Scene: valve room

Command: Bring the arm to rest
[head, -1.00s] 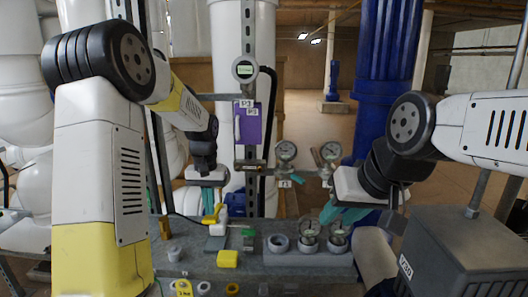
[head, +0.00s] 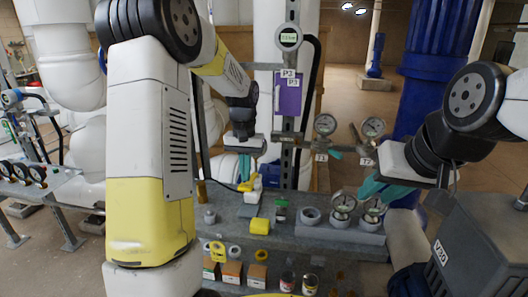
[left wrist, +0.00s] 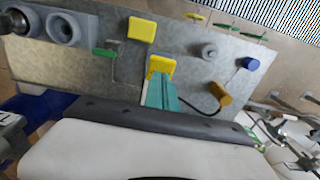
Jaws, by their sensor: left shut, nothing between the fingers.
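My left arm (head: 148,150) comes in from the left, its elbow high and its forearm hanging down over the workbench. My left gripper (head: 244,172) has teal fingers, shut and empty, pointing down above the back of the bench near a yellow-handled valve (head: 249,184). In the left wrist view the shut fingers (left wrist: 163,92) overlap a yellow part (left wrist: 160,66); whether they touch it I cannot tell. My right gripper (head: 368,188) hangs over the bench's right side beside gauges in a grey holder. The gap between its teal fingers is not clear.
The grey bench (head: 225,213) carries a yellow block (head: 259,225) and a grey gauge holder (head: 340,229). Wall gauges (head: 325,124) and a purple tag plate (head: 288,96) stand behind. A grey box (head: 475,245) is at right. A side table (head: 50,187) with gauges is at left.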

